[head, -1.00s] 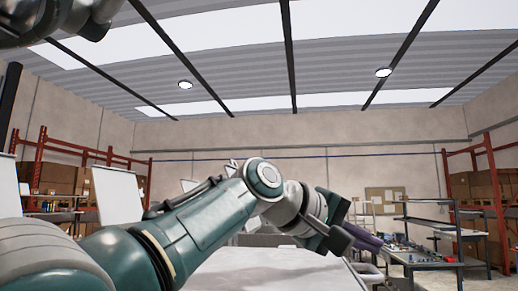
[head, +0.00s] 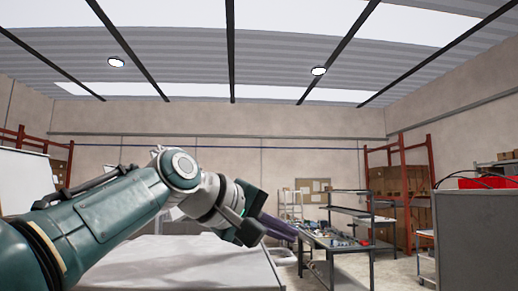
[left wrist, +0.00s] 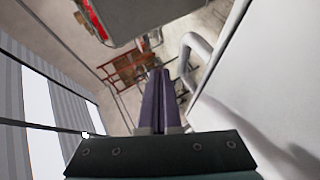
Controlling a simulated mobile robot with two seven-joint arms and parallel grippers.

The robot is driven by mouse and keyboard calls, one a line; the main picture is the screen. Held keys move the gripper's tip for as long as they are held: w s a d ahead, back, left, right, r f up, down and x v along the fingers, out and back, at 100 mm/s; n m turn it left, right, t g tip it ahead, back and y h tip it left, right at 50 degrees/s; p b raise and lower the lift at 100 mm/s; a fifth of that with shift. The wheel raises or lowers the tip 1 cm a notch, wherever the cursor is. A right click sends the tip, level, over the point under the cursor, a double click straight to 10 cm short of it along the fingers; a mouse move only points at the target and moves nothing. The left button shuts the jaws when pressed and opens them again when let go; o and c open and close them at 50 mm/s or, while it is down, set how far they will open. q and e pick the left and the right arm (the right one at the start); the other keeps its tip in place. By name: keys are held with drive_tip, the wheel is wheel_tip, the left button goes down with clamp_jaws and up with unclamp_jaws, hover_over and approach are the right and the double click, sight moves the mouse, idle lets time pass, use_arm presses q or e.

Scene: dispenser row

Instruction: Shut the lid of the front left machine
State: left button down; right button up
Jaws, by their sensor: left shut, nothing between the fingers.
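My left gripper (head: 284,230) has purple fingers and reaches out at the middle right of the head view. The fingers are together and empty; they also show in the left wrist view (left wrist: 158,85). A broad white surface (head: 190,262) lies below my left arm, with a curved pale handle at its right end. In the left wrist view a white panel (left wrist: 255,70) with a curved handle (left wrist: 196,48) is right of the fingers, apart from them. I cannot tell for sure whether this is the front left machine or its lid. My right gripper is out of view.
An upright white panel (head: 25,180) stands at the left. A grey cabinet (head: 478,240) with red things (head: 488,183) on top is at the right. A workbench (head: 345,243) with small items and red racks stand behind. Open floor shows between bench and cabinet.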

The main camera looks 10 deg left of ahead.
use_arm(q)
drive_tip(key=s+a+r+b, duration=0.1)
drive_tip(key=s+r, duration=0.4)
drive_tip(key=r, duration=0.6)
drive_tip(key=shift+s+r+b, duration=0.3)
drive_tip(key=shift+b, duration=0.5)
